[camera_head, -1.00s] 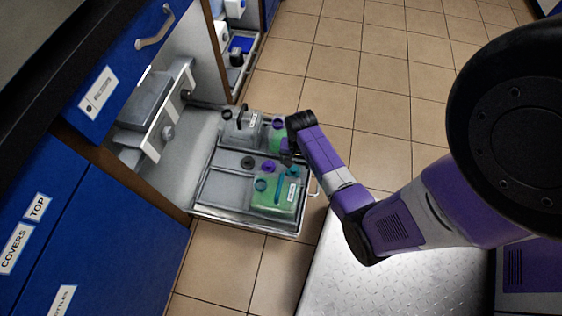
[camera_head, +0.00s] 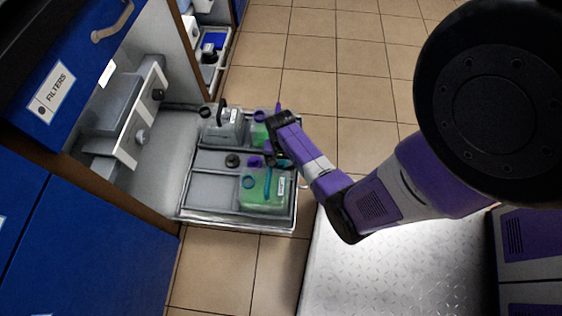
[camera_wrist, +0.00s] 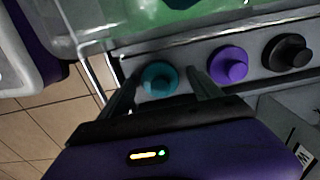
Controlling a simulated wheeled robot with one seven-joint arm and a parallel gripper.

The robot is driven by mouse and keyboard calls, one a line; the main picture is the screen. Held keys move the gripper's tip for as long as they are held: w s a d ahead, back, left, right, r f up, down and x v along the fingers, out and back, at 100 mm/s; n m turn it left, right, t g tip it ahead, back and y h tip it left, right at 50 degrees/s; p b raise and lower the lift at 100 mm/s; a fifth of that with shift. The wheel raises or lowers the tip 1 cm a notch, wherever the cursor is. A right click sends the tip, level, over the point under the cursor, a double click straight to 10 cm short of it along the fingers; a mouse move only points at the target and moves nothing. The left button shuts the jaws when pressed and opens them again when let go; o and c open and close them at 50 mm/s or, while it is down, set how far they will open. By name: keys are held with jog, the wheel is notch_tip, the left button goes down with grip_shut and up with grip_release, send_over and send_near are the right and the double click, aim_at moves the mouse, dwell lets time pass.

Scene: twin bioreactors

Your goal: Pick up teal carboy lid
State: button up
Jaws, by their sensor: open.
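The teal carboy lid (camera_wrist: 159,79) lies on the tray in the wrist view, a round cap with a raised knob. My gripper (camera_wrist: 160,84) is open, its two dark fingers pointing at the lid, one on each side of it in the picture. I cannot tell how far above the lid the fingertips are. In the head view a bit of the teal lid (camera_head: 283,162) shows beside my gripper (camera_head: 272,158), which hangs over the right part of the tray. The arm partly hides that spot.
A purple lid (camera_wrist: 229,64) and a black lid (camera_wrist: 287,52) lie in a row to the right of the teal lid. A green-filled carboy (camera_head: 265,190) stands at the tray's front. A clear carboy (camera_head: 222,127) and another green one stand behind. The pulled-out tray (camera_head: 212,216) has bare room front left.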

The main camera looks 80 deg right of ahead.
jog(key=shift+c, duration=0.2)
jog(key=c, duration=1.3)
jog(key=shift+r, duration=0.15)
